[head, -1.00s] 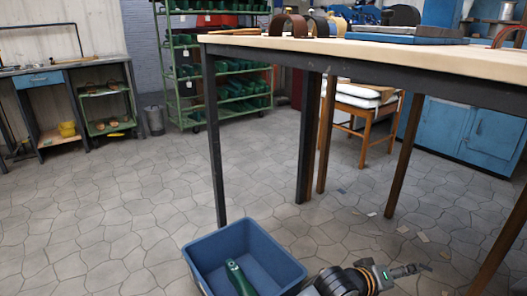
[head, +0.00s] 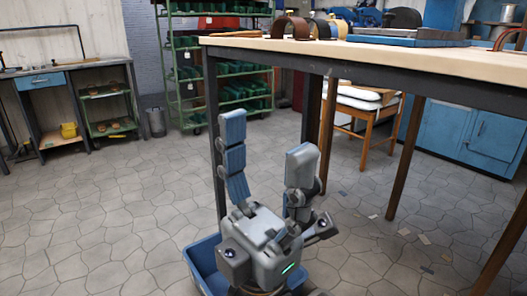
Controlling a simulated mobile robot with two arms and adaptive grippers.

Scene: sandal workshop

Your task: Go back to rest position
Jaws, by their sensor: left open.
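My left gripper (head: 268,140) is raised in the lower middle of the head view, its fingers pointing up and spread wide apart. It is open, with nothing between the fingers. A blue bin (head: 205,262) on the floor is mostly hidden behind the gripper's palm. Its inside is largely covered, so I cannot see what it holds. My right gripper is not in view.
A wooden-topped workbench (head: 440,62) with dark legs spans the upper right, behind the gripper. A green rack (head: 190,75) of green lasts stands behind. A desk (head: 45,80) is at the left. The tiled floor at the left is clear.

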